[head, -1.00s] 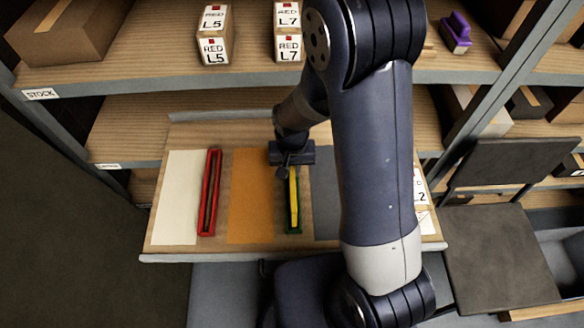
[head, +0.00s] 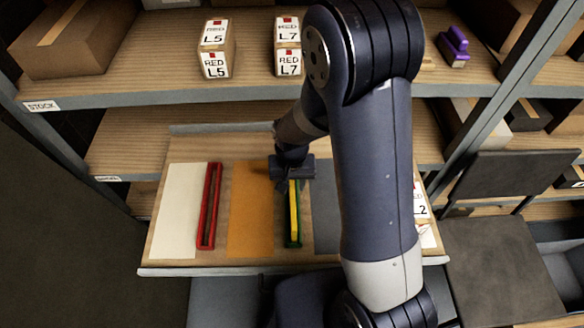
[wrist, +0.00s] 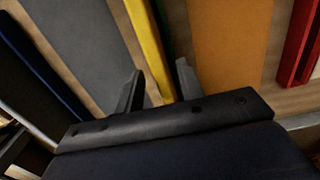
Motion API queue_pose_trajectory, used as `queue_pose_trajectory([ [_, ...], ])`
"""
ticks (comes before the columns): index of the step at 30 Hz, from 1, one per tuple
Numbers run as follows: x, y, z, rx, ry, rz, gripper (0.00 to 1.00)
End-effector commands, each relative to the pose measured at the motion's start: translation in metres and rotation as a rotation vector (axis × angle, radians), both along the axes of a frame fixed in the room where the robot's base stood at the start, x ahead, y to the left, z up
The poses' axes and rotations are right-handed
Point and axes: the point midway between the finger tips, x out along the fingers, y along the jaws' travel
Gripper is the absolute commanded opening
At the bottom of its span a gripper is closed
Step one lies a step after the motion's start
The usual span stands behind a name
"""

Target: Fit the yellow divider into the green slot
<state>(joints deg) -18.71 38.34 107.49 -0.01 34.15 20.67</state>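The yellow divider (head: 294,212) is a thin bar lying lengthwise along the green slot (head: 290,243) on the wooden panel (head: 220,264). Green shows along its side and at its near end. I cannot tell how deep it sits. My gripper (head: 291,184) is over the far end of the divider and hides that end. In the wrist view, the fingers of my gripper (wrist: 159,72) are apart, with the yellow divider (wrist: 147,40) passing between them and a gap showing beside it. A dark green edge (wrist: 167,18) runs along one side of the divider.
A red slot (head: 209,206) stands at the left, between a white strip (head: 177,212) and an orange strip (head: 250,210). A grey strip (head: 326,215) lies to the right. Labelled boxes (head: 216,49) and a purple object (head: 453,46) are on the shelf above.

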Motion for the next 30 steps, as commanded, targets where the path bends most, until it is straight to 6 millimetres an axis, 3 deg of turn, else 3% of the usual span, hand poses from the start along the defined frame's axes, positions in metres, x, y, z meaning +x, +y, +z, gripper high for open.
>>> queue_pose_trajectory([
  [19, 0.001, 0.0, 0.111, 0.002, -0.004, 0.0, 0.36],
  [24, 0.0, 0.0, 0.125, 0.001, -0.002, 0.0, 0.36],
  [30, 0.0, 0.0, 0.128, 0.0, 0.0, 0.0, 0.36],
])
